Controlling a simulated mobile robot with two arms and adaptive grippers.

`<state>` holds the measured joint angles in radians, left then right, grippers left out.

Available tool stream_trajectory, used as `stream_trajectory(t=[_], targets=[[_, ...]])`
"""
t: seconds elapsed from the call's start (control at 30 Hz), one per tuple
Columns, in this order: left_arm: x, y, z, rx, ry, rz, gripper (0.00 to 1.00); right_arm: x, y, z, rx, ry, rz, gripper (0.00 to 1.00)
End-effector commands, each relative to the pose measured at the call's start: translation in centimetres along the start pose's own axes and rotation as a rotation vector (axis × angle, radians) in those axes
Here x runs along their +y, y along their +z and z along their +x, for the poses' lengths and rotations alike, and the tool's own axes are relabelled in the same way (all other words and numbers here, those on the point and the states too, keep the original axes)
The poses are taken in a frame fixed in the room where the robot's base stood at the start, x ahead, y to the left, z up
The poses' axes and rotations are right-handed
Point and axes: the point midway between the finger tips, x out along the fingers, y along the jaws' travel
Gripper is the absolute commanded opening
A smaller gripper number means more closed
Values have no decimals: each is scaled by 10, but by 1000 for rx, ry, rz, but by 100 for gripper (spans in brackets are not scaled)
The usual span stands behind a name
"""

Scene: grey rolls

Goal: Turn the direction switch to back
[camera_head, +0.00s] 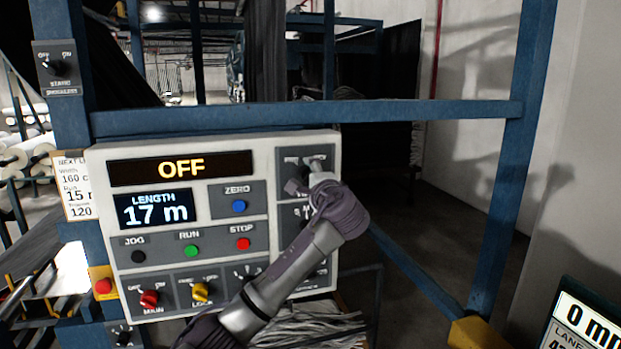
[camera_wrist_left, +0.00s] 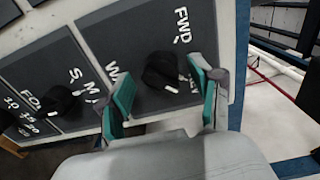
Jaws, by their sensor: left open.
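The direction switch is a black rotary knob (camera_wrist_left: 160,68) on a dark plate in the left wrist view, with "FWD" printed beside it and other lettering partly hidden. A white mark shows on the knob's lower right side. My left gripper (camera_head: 306,178) is at the upper right plate of the control panel (camera_head: 262,150) in the head view, covering most of that plate. In the left wrist view its green-padded fingers are open, one on each side of the knob, with gaps visible; contact cannot be told. My right gripper is not in view.
Other black knobs (camera_wrist_left: 60,100) sit on neighbouring plates. A blue frame post (camera_head: 515,150) stands to the right.

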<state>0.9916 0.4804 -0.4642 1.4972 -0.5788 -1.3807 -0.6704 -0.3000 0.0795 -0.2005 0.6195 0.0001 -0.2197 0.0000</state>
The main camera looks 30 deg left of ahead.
Motion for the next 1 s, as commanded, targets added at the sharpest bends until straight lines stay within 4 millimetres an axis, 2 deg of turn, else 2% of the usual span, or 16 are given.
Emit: stream_trajectory(t=[0.17,0.6,0.8,1.0], targets=[[0,-1,-13,3,-2,-2,65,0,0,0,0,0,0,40],[0,-2,-100,4,0,-1,65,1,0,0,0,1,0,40],[0,-1,-118,0,0,1,65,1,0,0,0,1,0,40],[0,-1,-120,0,0,1,65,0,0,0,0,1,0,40]])
